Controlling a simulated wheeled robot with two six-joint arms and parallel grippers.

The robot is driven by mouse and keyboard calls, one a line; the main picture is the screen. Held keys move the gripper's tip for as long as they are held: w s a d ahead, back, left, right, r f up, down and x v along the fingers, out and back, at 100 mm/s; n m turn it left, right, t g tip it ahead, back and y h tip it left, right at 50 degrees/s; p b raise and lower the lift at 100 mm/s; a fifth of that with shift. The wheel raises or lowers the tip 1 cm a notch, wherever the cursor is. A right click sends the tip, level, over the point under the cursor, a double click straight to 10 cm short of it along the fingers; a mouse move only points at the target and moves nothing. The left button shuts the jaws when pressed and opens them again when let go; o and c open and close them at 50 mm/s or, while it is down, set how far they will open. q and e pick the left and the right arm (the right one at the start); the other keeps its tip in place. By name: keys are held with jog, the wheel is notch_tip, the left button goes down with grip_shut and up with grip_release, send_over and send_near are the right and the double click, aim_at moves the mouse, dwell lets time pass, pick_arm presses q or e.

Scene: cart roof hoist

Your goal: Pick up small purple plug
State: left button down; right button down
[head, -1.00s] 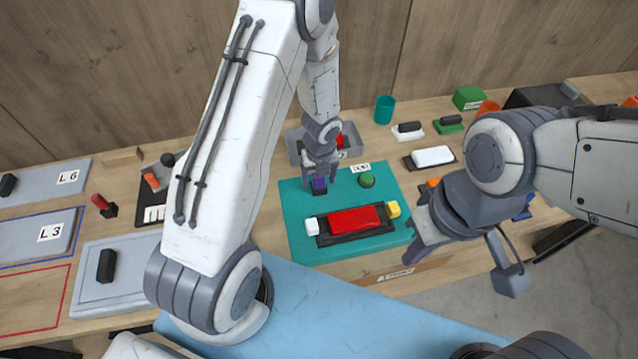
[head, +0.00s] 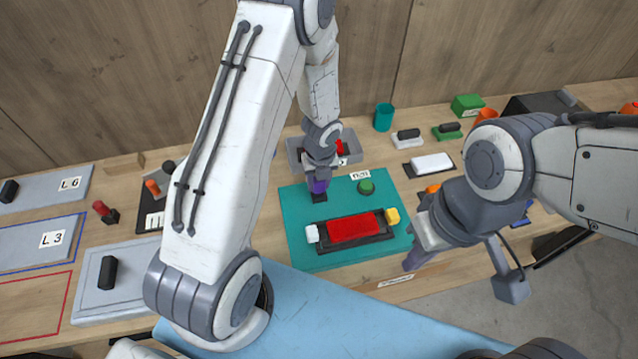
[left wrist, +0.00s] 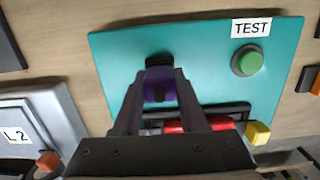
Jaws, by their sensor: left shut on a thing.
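The small purple plug (head: 318,186) is between the fingers of my left gripper (head: 319,178), which is shut on it. It also shows in the left wrist view (left wrist: 160,84) between both fingers. A black socket block (head: 319,197) lies just below the plug on the teal board (head: 300,240); whether the plug is fully clear of it cannot be told. My right gripper (head: 415,255) hangs to the right of the board, away from the plug; its jaw opening is unclear.
The board carries a red block (head: 353,230) in a black holder, white and yellow end pieces, and a green button (head: 366,187) by a TEST label. A grey bin (head: 351,147) stands behind my left gripper. Grey panels (head: 45,240) lie at left.

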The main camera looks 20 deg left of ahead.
pick_arm(q)
jog(key=r, duration=0.2)
jog(key=r+p, duration=0.1)
jog(key=shift+d+r, duration=0.15)
jog(key=shift+d, duration=0.1)
jog(key=d+r+b, duration=0.1)
jog(key=d+r, duration=0.2)
jog(key=d, duration=0.2)
jog(key=s+d+r+b, duration=0.1)
jog(key=d+r, duration=0.2)
jog(key=d, duration=0.3)
jog(key=shift+r+b, duration=0.15)
jog(key=shift+b, duration=0.15)
jog(key=shift+p, duration=0.3)
jog(key=shift+d, duration=0.1)
